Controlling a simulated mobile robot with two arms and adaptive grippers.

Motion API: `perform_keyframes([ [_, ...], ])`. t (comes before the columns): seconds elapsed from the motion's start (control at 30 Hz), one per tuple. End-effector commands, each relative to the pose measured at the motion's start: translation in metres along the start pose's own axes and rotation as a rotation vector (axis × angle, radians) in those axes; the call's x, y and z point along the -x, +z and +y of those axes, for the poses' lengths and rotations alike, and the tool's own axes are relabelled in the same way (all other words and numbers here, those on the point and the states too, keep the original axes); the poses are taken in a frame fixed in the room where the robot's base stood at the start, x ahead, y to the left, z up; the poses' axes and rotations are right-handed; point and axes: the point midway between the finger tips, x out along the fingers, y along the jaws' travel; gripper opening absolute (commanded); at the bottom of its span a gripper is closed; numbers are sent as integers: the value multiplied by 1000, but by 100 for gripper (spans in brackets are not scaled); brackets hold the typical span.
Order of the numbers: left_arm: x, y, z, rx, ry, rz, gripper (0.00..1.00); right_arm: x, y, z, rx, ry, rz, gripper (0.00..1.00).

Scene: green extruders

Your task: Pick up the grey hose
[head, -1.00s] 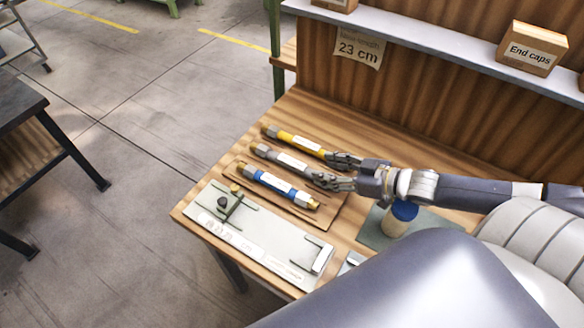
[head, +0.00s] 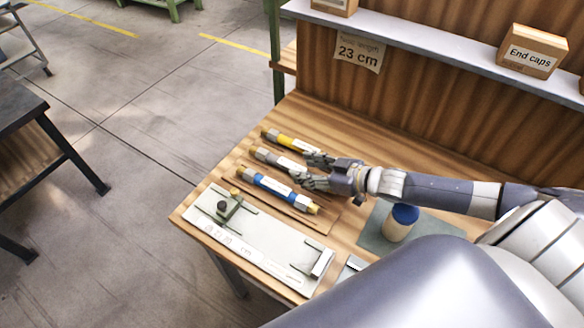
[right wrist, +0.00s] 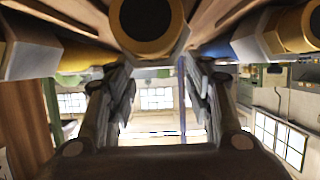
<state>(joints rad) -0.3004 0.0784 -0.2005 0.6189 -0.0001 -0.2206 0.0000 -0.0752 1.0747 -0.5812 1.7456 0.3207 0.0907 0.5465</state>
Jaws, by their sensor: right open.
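The grey hose (head: 270,156) lies between the yellow hose (head: 285,139) and the blue hose (head: 272,184) on a wooden tray on the workbench. My right gripper (head: 308,170) is open, its two fingers at the right part of the grey hose, hiding its right end. In the right wrist view a hex fitting with a dark bore (right wrist: 150,18), likely the grey hose's end, shows at top centre above and between the open fingers (right wrist: 160,105). I cannot tell whether the fingers touch it. My left gripper is not in view.
A white fixture plate with green guides (head: 255,240) lies at the bench's front. A jar with a blue lid (head: 402,222) stands on a grey-green mat below my right forearm. A shelf (head: 430,52) with an "End caps" box (head: 530,50) runs behind.

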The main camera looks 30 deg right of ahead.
Motion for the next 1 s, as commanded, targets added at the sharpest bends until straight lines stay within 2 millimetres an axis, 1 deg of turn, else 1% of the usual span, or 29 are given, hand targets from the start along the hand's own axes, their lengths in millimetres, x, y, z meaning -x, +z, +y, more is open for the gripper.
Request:
perform_keyframes([
  [0.1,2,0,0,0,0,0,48,-15,-3,0,3,0,4,48],
  [0.3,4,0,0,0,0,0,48,-33,-2,0,1,-1,3,48],
  [0.43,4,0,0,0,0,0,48,-37,-1,0,1,-1,1,48],
  [0.63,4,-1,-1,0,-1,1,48,-38,-1,0,1,-1,0,48],
  [0.67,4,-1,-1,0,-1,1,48,-37,-1,0,1,-1,0,45],
  [0.7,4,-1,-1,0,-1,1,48,-37,-1,0,1,-1,0,36],
  [0.77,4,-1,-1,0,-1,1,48,-37,-1,0,1,-1,0,23],
  [0.8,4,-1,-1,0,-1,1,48,-37,-1,0,1,-1,0,14],
  [0.87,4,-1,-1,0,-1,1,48,-37,-1,0,1,-1,0,0],
  [1.0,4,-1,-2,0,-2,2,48,-37,-2,0,2,-2,2,0],
])
